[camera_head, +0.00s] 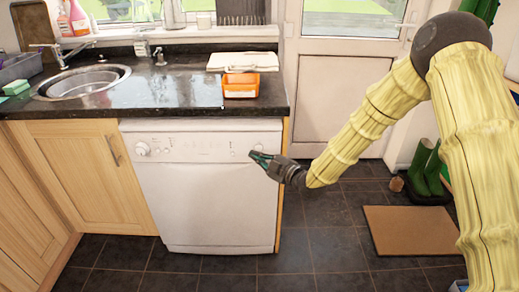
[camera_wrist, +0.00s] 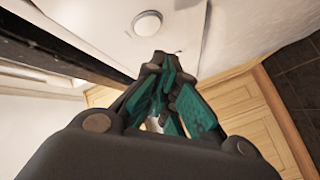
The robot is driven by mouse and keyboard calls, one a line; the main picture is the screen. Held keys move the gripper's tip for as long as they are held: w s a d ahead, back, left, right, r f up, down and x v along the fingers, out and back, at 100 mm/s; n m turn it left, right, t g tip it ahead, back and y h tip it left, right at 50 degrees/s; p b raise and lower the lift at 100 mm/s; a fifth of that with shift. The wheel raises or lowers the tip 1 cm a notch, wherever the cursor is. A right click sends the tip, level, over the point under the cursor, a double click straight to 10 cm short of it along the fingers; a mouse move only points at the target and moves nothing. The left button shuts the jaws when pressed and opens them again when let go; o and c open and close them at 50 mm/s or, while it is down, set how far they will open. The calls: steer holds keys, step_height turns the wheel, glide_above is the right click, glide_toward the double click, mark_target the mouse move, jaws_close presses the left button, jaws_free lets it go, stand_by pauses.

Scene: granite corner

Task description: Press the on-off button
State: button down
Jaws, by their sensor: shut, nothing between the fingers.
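The white dishwasher (camera_head: 205,200) stands under the dark worktop, with its control panel (camera_head: 200,146) along the top. A small round button (camera_head: 258,147) is at the panel's right end, and a larger dial (camera_head: 142,149) is at the left end. My gripper (camera_head: 254,157) is shut and empty, its teal fingertips just below the button at the panel's right end. The wrist view shows a round white button (camera_wrist: 147,24) just beyond the shut fingertips (camera_wrist: 161,62). I cannot tell whether the fingertips touch the panel.
An orange tub (camera_head: 241,85) and a pale board (camera_head: 243,61) sit on the worktop (camera_head: 165,93) above the dishwasher. A sink (camera_head: 85,82) is at the left. A brown mat (camera_head: 411,230) and green boots (camera_head: 426,168) are on the floor at right. Floor before the dishwasher is clear.

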steer(key=s, duration=0.4)
steer(key=shift+s, duration=0.1)
stand_by(0.4)
steer(key=s+d+f+m+g+h, duration=0.3)
steer(key=s+d+f+m, duration=0.2)
steer(key=s+f, duration=0.5)
steer(key=s+d+f+m+g+h, duration=0.25)
steer(key=s+d+f+m, duration=0.2)
steer(key=s+f, duration=0.55)
steer(key=s+d+f+m+g+h, duration=0.2)
steer(key=s+d+f+m+h, duration=0.3)
steer(key=s+f, duration=0.5)
steer(key=s+d+f+m+g+h, duration=0.15)
steer(key=s+d, duration=0.25)
steer(key=s, duration=0.5)
steer(key=s+d+f+m+g, duration=0.1)
steer(key=s+d+m+g, duration=0.25)
steer(key=s, duration=0.55)
step_height(320, 180, up, 13)
steer(key=p, duration=1.3)
steer(key=shift+s+d, duration=0.15)
steer(key=shift+d, duration=0.3)
steer(key=shift+f+t, duration=0.1)
steer(key=shift+t, duration=0.15)
